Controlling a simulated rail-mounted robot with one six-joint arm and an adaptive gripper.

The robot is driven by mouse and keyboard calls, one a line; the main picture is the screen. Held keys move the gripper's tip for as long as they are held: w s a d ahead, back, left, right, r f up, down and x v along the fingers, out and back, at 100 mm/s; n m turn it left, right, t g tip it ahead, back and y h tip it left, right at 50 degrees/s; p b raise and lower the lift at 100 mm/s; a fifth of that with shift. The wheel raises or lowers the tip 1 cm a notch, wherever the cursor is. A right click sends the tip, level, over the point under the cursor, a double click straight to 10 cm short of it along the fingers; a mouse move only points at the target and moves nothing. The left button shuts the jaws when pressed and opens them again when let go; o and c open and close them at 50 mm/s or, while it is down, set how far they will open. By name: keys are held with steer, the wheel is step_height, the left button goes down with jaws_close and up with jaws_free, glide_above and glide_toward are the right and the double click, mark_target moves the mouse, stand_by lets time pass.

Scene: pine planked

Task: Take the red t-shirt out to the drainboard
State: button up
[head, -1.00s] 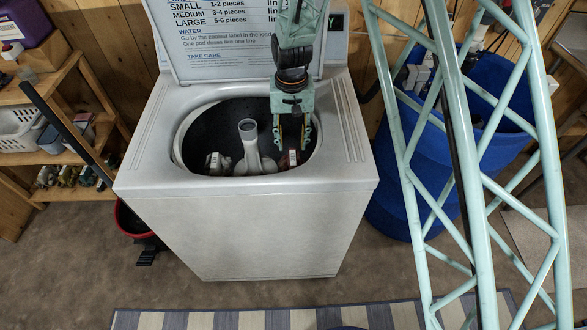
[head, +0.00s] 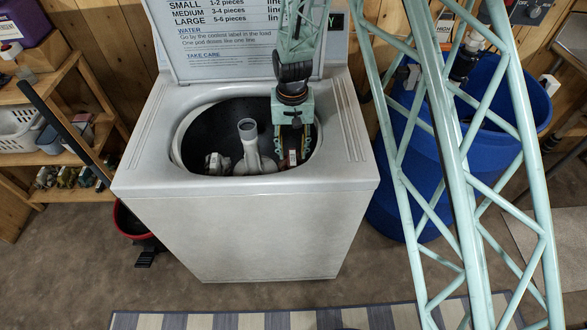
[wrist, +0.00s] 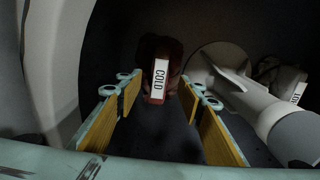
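The dark red t-shirt (wrist: 150,50) lies bundled in the washer tub, with a white tag reading "COLD" (wrist: 158,80) facing the wrist camera. In the head view its tag (head: 292,158) shows right of the agitator. My gripper (head: 292,148) reaches down into the right side of the tub. In the wrist view my gripper (wrist: 160,100) is open, its yellow-padded fingers apart on either side of the tag's line, with nothing between them. The shirt appears just beyond the fingertips. I cannot identify the drainboard in either view.
The pale agitator (head: 250,148) stands beside my gripper, also close on the right in the wrist view (wrist: 245,100). Another tagged, greyish piece (head: 215,162) lies left of it. The tub rim (head: 185,125) surrounds my gripper. A blue barrel (head: 400,190) stands right of the washer.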

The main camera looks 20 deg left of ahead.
mark_target(293, 158)
steer(key=shift+f+b, duration=0.45)
steer(key=shift+f, duration=1.4)
steer(key=shift+c, duration=0.4)
jaws_close()
steer(key=shift+r, duration=0.1)
step_height(293, 158, up, 10)
steer(key=p, duration=0.2)
